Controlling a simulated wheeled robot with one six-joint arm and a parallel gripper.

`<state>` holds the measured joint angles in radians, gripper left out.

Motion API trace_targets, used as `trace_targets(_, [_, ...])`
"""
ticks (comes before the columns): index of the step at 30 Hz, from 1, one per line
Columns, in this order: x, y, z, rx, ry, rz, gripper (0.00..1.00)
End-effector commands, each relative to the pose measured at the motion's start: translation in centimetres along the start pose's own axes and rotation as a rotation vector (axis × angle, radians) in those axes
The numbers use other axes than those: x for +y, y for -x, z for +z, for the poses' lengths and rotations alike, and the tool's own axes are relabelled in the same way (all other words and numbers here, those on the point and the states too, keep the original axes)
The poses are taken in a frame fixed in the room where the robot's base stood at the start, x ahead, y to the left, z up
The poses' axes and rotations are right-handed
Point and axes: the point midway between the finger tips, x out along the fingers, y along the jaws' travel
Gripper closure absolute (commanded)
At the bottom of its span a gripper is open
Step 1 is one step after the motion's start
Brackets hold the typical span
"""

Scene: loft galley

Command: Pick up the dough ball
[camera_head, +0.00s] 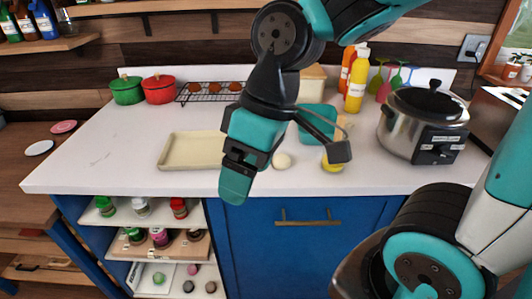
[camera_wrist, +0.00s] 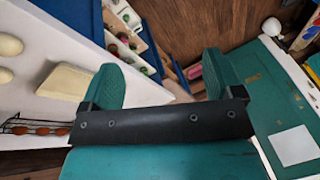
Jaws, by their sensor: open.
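The dough ball (camera_head: 281,160) is a pale, rounded lump on the white counter near its front edge, right of the cream tray (camera_head: 193,150). In the wrist view my gripper (camera_wrist: 160,75) is open with nothing between the fingers. Two pale rounded shapes lie at that view's left edge beside the tray (camera_wrist: 65,80); I cannot tell which is the dough ball.
A steel cooker (camera_head: 425,125) stands right on the counter (camera_head: 120,160). A yellow bottle (camera_head: 356,80) and colored goblets stand behind. Green (camera_head: 127,91) and red pots (camera_head: 159,90) and a wire rack (camera_head: 210,92) are back left.

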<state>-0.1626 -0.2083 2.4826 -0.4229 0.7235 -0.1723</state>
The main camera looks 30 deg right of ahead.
Motion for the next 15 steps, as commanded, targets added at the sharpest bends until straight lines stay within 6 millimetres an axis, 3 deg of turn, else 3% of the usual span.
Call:
trace_targets(1, [3.0, 1.6, -1.6, -0.003, -0.002, 0.031, 0.14])
trace_targets(4, [10.2, 3.4, -3.1, -0.024, 0.036, 0.1, 0.14])
trace_targets(6, [15.1, 4.4, -3.1, -0.047, 0.065, 0.141, 0.14])
trace_targets(9, [20.8, 5.3, -2.2, -0.083, 0.103, 0.181, 0.14])
trace_targets(12, [24.3, 5.6, -1.0, -0.111, 0.132, 0.2, 0.14])
trace_targets(15, [25.9, 5.0, -0.3, -0.126, 0.147, 0.206, 0.14])
